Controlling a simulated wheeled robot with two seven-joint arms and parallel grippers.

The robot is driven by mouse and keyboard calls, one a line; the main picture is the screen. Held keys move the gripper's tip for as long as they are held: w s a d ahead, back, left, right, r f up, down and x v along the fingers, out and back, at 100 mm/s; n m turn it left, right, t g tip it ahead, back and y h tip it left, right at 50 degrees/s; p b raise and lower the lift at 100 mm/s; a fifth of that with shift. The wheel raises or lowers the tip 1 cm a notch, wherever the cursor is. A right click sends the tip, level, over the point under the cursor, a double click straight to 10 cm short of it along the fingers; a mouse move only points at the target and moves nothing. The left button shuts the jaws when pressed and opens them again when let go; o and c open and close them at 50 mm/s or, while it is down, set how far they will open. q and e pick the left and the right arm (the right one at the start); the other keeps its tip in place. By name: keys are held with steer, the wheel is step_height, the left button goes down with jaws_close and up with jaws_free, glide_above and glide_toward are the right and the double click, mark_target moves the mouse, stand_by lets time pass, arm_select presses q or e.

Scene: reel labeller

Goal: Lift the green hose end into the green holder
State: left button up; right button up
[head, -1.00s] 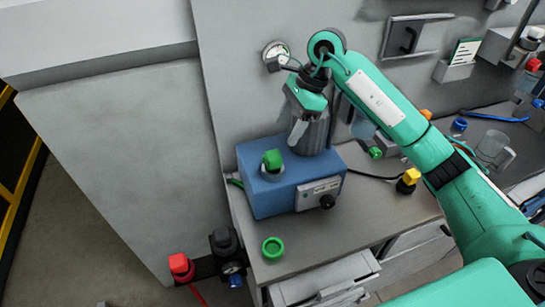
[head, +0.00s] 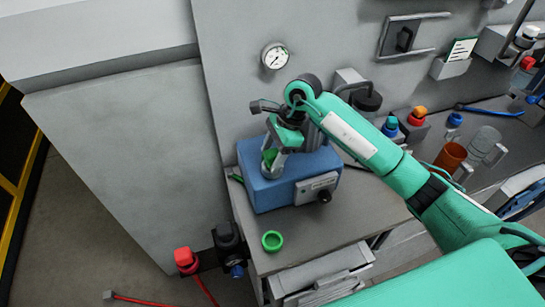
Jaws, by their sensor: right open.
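The gripper partly hides the piece. A green ring-shaped cup (head: 272,241), which looks like the green holder, stands on the bench near its front left corner, apart from the gripper. A short green strip of hose (head: 237,178) shows at the box's left edge. My left gripper is not in view.
A red-capped fitting (head: 186,260) and a black one (head: 228,243) are at the bench's left. A gauge (head: 275,56) is on the wall. An orange cup (head: 450,157) stands right, behind my arm.

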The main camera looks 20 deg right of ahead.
steer(key=c, duration=1.2)
steer(key=shift+o, duration=0.2)
steer(key=shift+w+r, duration=0.1)
steer(key=shift+r, duration=0.05)
steer(key=shift+r+b, duration=0.35)
steer(key=shift+r, duration=0.3)
step_height(320, 180, up, 18)
steer(key=b, duration=0.5)
step_height(320, 180, up, 8)
steer(key=f+p, duration=0.1)
steer(key=p, duration=0.3)
glide_above(273, 152)
steer(key=shift+r, duration=0.25)
